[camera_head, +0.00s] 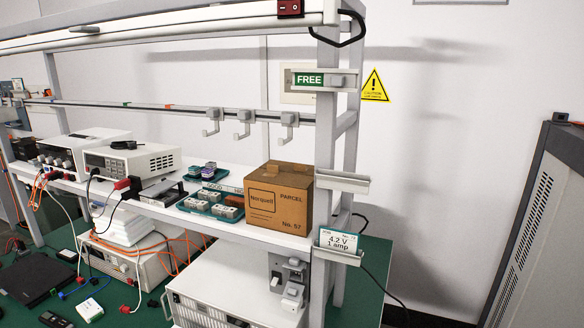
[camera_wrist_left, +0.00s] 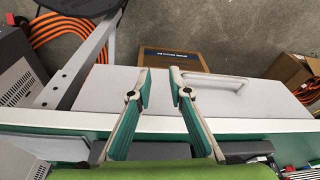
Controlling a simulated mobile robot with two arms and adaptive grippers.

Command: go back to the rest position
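My left gripper (camera_wrist_left: 160,90) shows in the left wrist view, with its two fingers apart and nothing between the tips. It hangs over a white panel with a handle (camera_wrist_left: 230,86) and a green-edged worktop (camera_wrist_left: 75,148); whether it touches them I cannot tell. Neither gripper shows in the head view, and my right gripper is in no view.
In the head view, a cardboard parcel (camera_head: 278,203) stands at the right end of the bench shelf, near blue-green trays (camera_head: 206,209). A grey post (camera_head: 325,130) rises beside it. Orange cable (camera_wrist_left: 70,30) lies on the floor.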

